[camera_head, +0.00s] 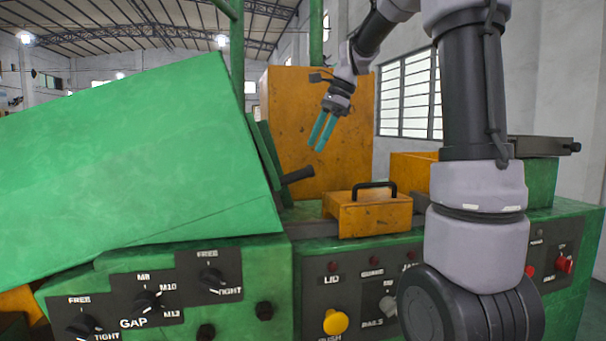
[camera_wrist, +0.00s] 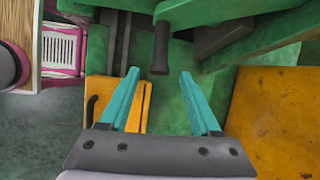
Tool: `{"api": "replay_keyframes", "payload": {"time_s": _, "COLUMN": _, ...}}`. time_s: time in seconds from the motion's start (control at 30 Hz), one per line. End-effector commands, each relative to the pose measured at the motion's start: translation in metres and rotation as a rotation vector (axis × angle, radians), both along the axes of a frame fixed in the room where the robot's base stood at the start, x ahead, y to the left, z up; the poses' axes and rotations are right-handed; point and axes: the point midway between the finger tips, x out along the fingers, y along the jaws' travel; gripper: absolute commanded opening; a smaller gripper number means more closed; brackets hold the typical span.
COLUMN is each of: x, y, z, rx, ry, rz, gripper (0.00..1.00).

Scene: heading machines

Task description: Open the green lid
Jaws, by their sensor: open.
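The large green lid (camera_head: 130,165) fills the left of the head view and sits tilted over the machine. A dark handle (camera_head: 298,175) sticks out to the right beside its right end; this bar also shows in the wrist view (camera_wrist: 161,48), pointing down into the picture. My gripper (camera_head: 316,146) is above the handle in the head view, with teal fingers pointing down. In the wrist view my gripper (camera_wrist: 160,75) is open and empty, and the bar's end appears between and beyond the fingertips. I see no contact.
A small yellow cover (camera_head: 367,213) with a black handle stands on the machine right of the lid. A tall yellow panel (camera_head: 340,110) rises behind my gripper. Control panels with knobs (camera_head: 147,302) and a yellow button (camera_head: 335,322) line the front.

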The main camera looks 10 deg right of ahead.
Motion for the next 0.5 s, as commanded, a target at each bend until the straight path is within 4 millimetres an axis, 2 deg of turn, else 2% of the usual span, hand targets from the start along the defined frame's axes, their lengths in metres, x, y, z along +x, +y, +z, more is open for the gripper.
{"api": "replay_keyframes", "payload": {"time_s": 0.17, "x": 0.003, "y": 0.007, "z": -0.016, "rx": 0.003, "ry": 0.007, "rz": -0.003, "gripper": 0.64}}
{"api": "replay_keyframes", "payload": {"time_s": 0.5, "x": 0.012, "y": 0.032, "z": -0.074, "rx": 0.002, "ry": 0.007, "rz": -0.003, "gripper": 0.64}}
